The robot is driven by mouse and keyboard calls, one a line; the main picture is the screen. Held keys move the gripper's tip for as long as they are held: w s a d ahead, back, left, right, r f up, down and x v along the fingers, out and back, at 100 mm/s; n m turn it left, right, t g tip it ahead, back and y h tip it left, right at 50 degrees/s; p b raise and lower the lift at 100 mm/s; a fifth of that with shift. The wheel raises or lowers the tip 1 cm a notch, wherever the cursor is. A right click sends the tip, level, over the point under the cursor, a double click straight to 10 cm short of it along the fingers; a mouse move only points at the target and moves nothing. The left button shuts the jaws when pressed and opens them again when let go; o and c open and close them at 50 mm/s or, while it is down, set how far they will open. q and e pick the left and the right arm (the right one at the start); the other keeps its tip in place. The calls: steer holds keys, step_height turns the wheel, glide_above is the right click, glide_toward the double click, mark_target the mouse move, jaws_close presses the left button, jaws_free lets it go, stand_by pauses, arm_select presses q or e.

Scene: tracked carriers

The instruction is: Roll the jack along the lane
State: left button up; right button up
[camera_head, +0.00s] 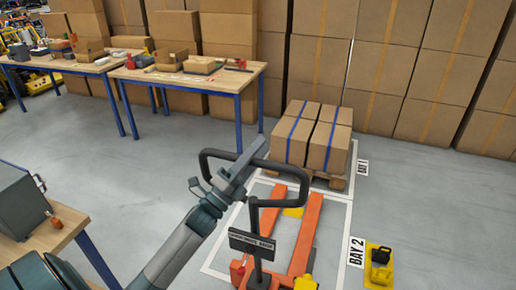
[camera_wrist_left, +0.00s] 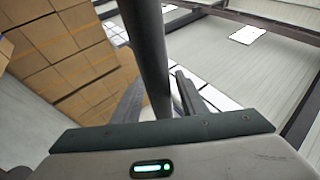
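The orange pallet jack (camera_head: 306,232) stands on the floor inside a white-lined lane, its forks pointing toward a loaded pallet. Its dark loop handle (camera_head: 288,203) rises nearest me, with a dark sign plate (camera_head: 251,244) below it. My left gripper (camera_head: 217,176) is at the left side of the loop. In the left wrist view a dark bar of the handle (camera_wrist_left: 153,55) passes between the fingers (camera_wrist_left: 160,95), with a visible gap on its right side, so the fingers look open around it. My right gripper is not in view.
The wooden pallet (camera_head: 337,183) carries boxes with blue straps (camera_head: 328,148) in the marked bay ahead. A yellow-and-black item (camera_head: 379,262) lies right of the BAY 2 label (camera_head: 356,252). Workbenches (camera_head: 190,82) stand back left. Stacked cartons (camera_head: 400,60) line the back.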

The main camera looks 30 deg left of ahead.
arm_select(q)
jaws_close()
